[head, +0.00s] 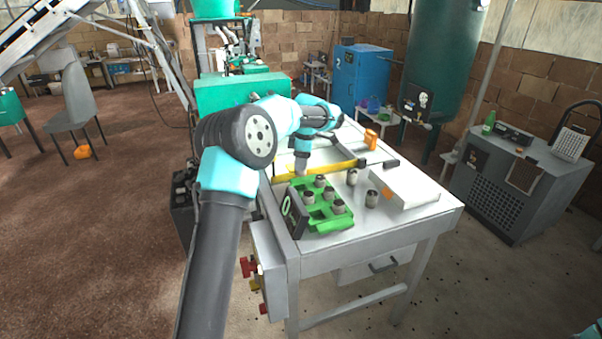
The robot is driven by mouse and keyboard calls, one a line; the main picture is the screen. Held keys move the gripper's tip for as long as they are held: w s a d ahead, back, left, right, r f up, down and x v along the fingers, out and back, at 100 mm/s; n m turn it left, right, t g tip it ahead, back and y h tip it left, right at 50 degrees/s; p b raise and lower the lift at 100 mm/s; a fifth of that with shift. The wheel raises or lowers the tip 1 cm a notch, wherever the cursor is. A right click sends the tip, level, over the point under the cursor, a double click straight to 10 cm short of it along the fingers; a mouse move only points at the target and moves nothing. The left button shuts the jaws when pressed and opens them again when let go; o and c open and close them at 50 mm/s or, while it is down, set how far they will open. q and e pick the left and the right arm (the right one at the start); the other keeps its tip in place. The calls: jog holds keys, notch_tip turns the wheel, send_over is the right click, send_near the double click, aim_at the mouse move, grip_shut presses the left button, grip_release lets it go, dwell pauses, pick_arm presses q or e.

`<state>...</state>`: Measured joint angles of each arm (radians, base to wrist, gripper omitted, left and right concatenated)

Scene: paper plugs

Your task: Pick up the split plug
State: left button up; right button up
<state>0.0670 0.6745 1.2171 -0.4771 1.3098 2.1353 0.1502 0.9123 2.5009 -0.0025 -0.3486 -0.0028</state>
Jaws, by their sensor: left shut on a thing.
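Several grey plugs stand in a green tray (335,222) on the white table; one is the front plug (338,206). Two more plugs stand on the table right of the tray, a farther one (352,177) and a nearer one (371,198). I cannot tell which plug is split. My left gripper (301,170) points down at the tray's back left side, by a yellow bar. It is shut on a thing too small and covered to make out. My right gripper is not in view.
A yellow bar (335,168) lies behind the tray, with an orange object (370,139) farther back. A white box (404,188) lies at the table's right. A dark panel marked 0 (294,213) stands at the tray's left. The table's front right is clear.

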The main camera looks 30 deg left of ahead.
pick_arm(q)
jog(key=shift+r, duration=0.65)
jog(key=shift+d, duration=0.15)
